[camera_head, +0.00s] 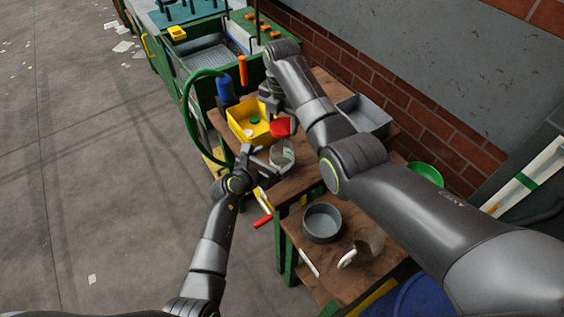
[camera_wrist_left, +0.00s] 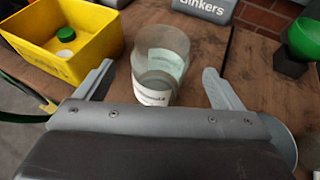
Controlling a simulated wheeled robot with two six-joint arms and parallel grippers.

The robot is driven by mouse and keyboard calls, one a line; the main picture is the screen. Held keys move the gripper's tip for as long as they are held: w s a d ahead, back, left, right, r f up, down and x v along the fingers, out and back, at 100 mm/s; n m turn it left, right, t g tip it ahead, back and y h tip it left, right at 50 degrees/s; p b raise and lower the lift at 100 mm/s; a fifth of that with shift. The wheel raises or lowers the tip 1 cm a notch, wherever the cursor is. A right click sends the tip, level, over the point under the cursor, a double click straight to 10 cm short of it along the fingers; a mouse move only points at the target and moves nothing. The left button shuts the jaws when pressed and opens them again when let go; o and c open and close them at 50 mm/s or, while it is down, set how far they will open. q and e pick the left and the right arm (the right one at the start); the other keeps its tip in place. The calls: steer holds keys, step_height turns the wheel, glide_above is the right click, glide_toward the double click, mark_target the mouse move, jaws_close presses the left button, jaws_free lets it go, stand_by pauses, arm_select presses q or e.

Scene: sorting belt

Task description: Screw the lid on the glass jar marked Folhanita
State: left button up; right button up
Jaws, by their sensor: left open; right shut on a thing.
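The glass jar (camera_head: 282,153) stands upright on the wooden bench. In the left wrist view the jar (camera_wrist_left: 160,60) is clear, open at the top and carries a white label low down, too blurred to read surely. My left gripper (camera_head: 262,164) is open, its fingers on either side of the jar with gaps; it also shows in the left wrist view (camera_wrist_left: 157,85). My right gripper (camera_head: 271,104) is shut on a red lid (camera_head: 281,127), held above and slightly behind the jar. The right arm partly hides the bench.
A yellow bin (camera_head: 234,121) with a green and a white lid stands left of the jar. A grey round pan (camera_head: 322,238) and a glass vessel (camera_head: 370,243) stand on the nearer table.

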arm_select(q)
steer(key=shift+x, duration=2.75)
steer(key=shift+c, duration=0.3)
steer(key=c, duration=1.4)
arm_select(e)
glide_above(282, 141)
steer(key=s, duration=0.3)
steer(key=shift+w+f, duration=0.15)
steer(key=shift+f, duration=2.35)
steer(key=shift+f, duration=0.85)
steer(key=shift+f, duration=0.55)
